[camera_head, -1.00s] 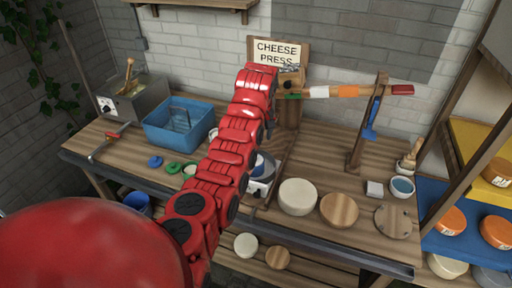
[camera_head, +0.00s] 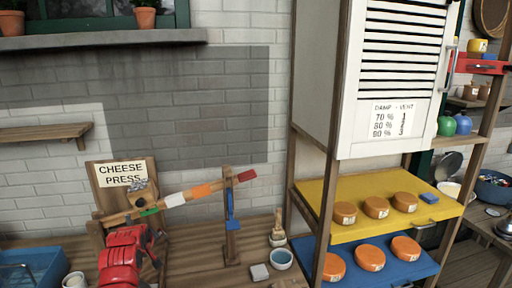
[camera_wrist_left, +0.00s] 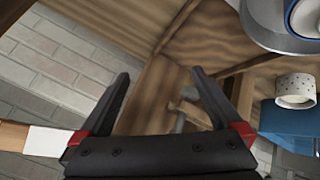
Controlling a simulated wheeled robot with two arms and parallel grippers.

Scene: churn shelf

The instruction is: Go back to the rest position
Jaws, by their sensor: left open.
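My left arm (camera_head: 122,258) is red and comes in at the bottom left of the head view. My left gripper (camera_head: 138,186) is small there, in front of the cheese press board, by the left end of the striped lever (camera_head: 202,190). In the left wrist view the gripper (camera_wrist_left: 160,78) is open, with its two dark fingers apart and nothing between them. Wooden parts of the press show behind the fingers, and the lever's white band (camera_wrist_left: 48,141) is at the left. My right gripper is not in view.
A wooden post (camera_head: 231,225) with a blue handle supports the lever. To the right, a white cabinet (camera_head: 395,75) stands above a yellow shelf (camera_head: 350,190) and a blue shelf (camera_head: 392,270) with orange cheeses. A blue tub (camera_head: 30,268) is at the bottom left.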

